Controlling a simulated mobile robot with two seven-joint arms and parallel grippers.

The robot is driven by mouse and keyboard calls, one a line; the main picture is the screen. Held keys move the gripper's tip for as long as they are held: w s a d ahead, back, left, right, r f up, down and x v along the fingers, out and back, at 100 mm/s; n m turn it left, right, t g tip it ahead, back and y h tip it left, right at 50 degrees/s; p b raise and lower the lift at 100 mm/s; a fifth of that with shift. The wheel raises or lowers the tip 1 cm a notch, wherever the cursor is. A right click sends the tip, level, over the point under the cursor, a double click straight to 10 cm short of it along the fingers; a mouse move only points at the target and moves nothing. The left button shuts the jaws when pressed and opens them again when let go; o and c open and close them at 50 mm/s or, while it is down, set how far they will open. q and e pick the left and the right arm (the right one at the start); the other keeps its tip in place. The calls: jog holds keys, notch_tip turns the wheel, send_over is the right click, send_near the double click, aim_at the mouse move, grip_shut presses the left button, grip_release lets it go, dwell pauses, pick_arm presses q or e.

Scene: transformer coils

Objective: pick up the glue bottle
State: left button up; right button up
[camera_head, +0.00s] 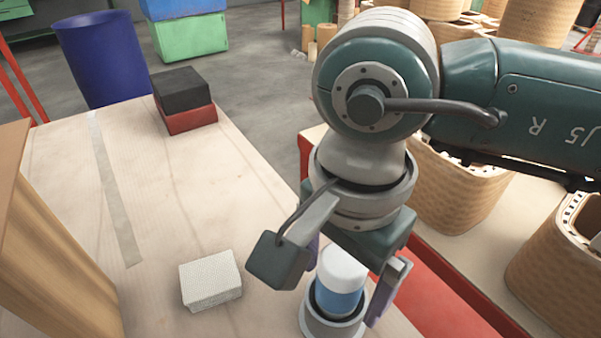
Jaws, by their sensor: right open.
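The glue bottle (340,290) has a white rounded top and a blue band. It stands upright near the bottom edge of the view, with a grey ring-shaped part around its base. My right gripper (345,284) is open and points down over the bottle. One finger is on each side of the bottle, the left one mostly hidden behind the gripper's own parts. I cannot tell whether the fingers touch it. My left gripper is not in view.
On the wooden table (180,215) a white textured block (211,280) lies left of the bottle. A black and red box (184,100) sits at the far edge. A wooden panel (50,255) rises at left. Large woven coils (455,195) stand at right. The table's middle is clear.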

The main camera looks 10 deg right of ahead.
grip_shut()
dwell(0.8)
